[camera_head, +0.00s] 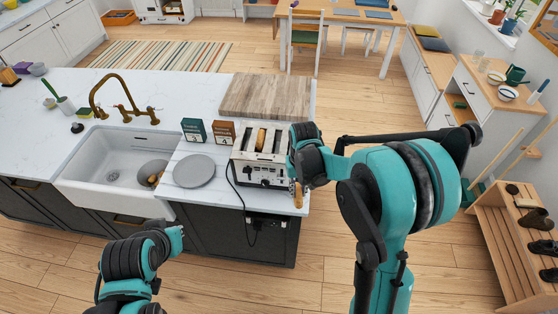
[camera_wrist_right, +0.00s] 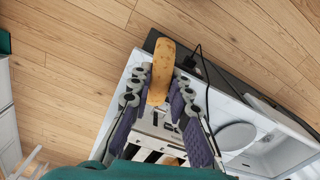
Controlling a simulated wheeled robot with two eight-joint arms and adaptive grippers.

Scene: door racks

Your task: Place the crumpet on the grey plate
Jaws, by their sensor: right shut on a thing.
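The crumpet (camera_wrist_right: 161,68) is a tan, pitted round seen edge-on in the right wrist view. My right gripper (camera_wrist_right: 162,88) is shut on it, with a purple-padded finger on each side. In the head view my right gripper (camera_head: 297,182) is at the right side of the toaster (camera_head: 262,168), near the counter's front edge. The grey plate (camera_head: 194,171) lies empty on the counter, left of the toaster; it also shows in the right wrist view (camera_wrist_right: 236,137). My left gripper (camera_head: 174,239) is low in front of the cabinets, its fingers unclear.
A brown bread-like piece (camera_head: 261,137) sits in a toaster slot. The toaster cord (camera_head: 241,205) hangs over the counter edge. Two small boxes (camera_head: 208,131) stand behind the plate. A wooden board (camera_head: 266,96) lies behind the toaster. The white sink (camera_head: 122,166) is left of the plate.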

